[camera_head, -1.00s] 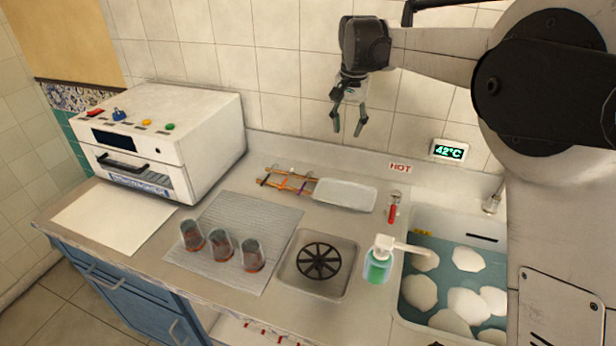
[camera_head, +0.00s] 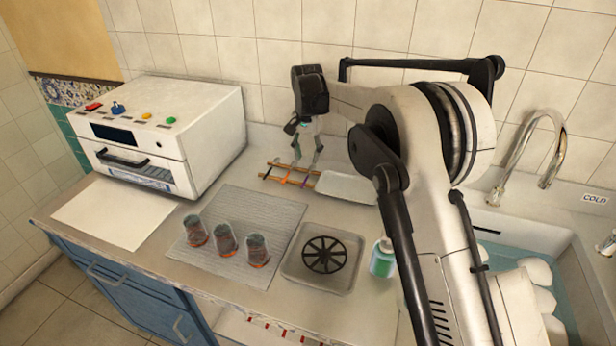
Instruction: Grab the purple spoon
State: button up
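A small wooden rack (camera_head: 273,179) lies on the counter near the back wall and holds several thin coloured pieces. A small purple piece (camera_head: 305,182) at its right end looks like the purple spoon; its full shape is too small to tell. My gripper (camera_head: 308,164) points down above the right part of the rack, its two fingers apart with nothing between them. I cannot tell how high the fingertips are above the rack.
A white tray (camera_head: 348,187) lies right of the rack. Three glasses (camera_head: 226,241) stand on a grey mat (camera_head: 243,204) in front. A white oven-like box (camera_head: 165,130) stands left. A drain plate (camera_head: 325,256), a green soap bottle (camera_head: 382,262) and a sink (camera_head: 520,233) are right.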

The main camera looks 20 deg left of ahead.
aim_at(308, 175)
jog(key=shift+w+f, duration=0.15)
jog(key=shift+f, duration=3.5)
grip_shut()
